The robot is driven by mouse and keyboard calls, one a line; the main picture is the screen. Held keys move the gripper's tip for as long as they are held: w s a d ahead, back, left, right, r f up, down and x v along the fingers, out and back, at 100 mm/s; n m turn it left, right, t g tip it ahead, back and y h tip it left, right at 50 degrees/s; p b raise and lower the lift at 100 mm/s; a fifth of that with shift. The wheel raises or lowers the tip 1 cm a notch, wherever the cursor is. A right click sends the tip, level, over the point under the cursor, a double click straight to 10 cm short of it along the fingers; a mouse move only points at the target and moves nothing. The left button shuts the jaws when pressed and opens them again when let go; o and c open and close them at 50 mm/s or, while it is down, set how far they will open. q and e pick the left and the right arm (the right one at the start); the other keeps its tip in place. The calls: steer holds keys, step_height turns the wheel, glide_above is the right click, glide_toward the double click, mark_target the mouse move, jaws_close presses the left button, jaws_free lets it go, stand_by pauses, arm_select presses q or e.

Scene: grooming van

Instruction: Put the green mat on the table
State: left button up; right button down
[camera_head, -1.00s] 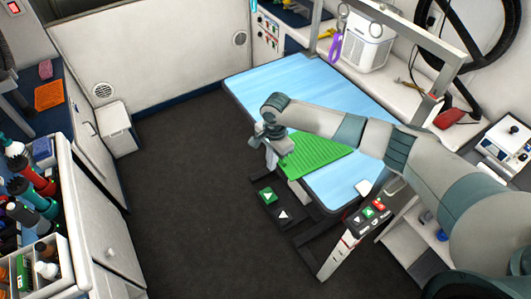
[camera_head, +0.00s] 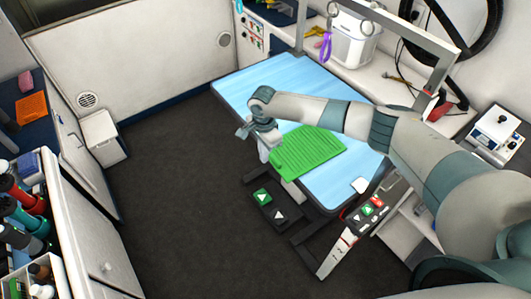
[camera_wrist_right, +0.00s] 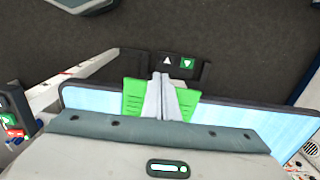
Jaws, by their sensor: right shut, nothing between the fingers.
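The green mat (camera_head: 308,152) lies flat on the blue-topped table (camera_head: 345,185), near its left long edge. A strip of it sticks out slightly past that edge. In the wrist view the mat (camera_wrist_right: 133,97) shows on both sides of my fingers, reaching past the table rim (camera_wrist_right: 245,117). My right gripper (camera_head: 265,157) is at the mat's outer edge, pointing down. Its fingers (camera_wrist_right: 161,80) are shut together with nothing between them; whether they touch the mat I cannot tell. My left gripper is in neither view.
A foot pedal unit (camera_head: 270,208) lies on the dark floor below the table edge. A control panel (camera_head: 370,208) stands at the table's near end. A metal grooming frame (camera_head: 400,35) rises over the far side. Open floor (camera_head: 185,180) lies left of the table.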

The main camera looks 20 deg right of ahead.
mark_target(273, 162)
steer(key=d+f+b, duration=0.1)
steer(key=f+b, duration=0.1)
steer(key=d+f+b, duration=0.1)
steer(key=f, duration=0.2)
steer(key=w+d+f+b, duration=0.1)
steer(key=f+b, duration=0.1)
steer(key=f, duration=0.1)
steer(key=shift+w+d+f+b, duration=0.1)
steer(key=shift+d+f+b, duration=0.05)
steer(key=shift+b, duration=0.2)
steer(key=shift+d, duration=0.25)
steer(key=shift+w, duration=0.15)
